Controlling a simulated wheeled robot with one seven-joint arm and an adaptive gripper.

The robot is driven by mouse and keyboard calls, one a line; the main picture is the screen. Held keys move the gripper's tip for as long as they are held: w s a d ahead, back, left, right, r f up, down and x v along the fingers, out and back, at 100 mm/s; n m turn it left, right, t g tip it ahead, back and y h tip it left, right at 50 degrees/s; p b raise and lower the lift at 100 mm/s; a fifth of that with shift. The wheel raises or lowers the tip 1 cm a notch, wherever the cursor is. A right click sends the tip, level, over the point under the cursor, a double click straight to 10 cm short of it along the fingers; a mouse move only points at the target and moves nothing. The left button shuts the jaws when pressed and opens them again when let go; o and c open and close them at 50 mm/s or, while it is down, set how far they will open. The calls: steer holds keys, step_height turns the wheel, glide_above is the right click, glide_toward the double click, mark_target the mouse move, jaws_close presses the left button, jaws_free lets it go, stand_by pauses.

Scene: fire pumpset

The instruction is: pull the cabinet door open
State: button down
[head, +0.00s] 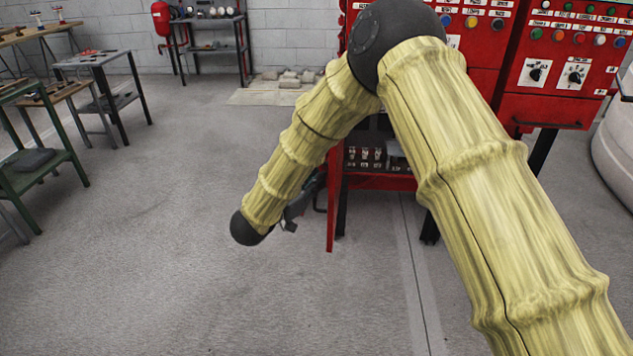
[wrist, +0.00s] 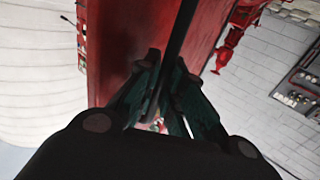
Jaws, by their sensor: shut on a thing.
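The red cabinet (head: 487,70) stands at the right of the head view, with buttons and knobs on its upper front. Its lower door (head: 331,210) shows nearly edge-on, swung out toward me; the inside of the cabinet is visible beside it. In the wrist view the red door face (wrist: 125,45) fills the upper middle. My gripper (wrist: 163,78) is shut on the dark bar handle (wrist: 183,35), which runs up between its fingers. In the head view my gripper (head: 297,207) is at the door's left side, partly hidden by my arm.
Inside the cabinet is a shelf with small parts (head: 370,156). Work tables (head: 100,75) stand along the left, and a rack (head: 212,40) stands by the back wall. A pale rounded body (head: 615,140) is at the right edge. The floor left of the door is clear.

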steer(key=shift+r, duration=0.1)
steer(key=c, duration=1.5)
jaws_free()
steer(key=v, duration=1.2)
steer(key=shift+w, duration=0.1)
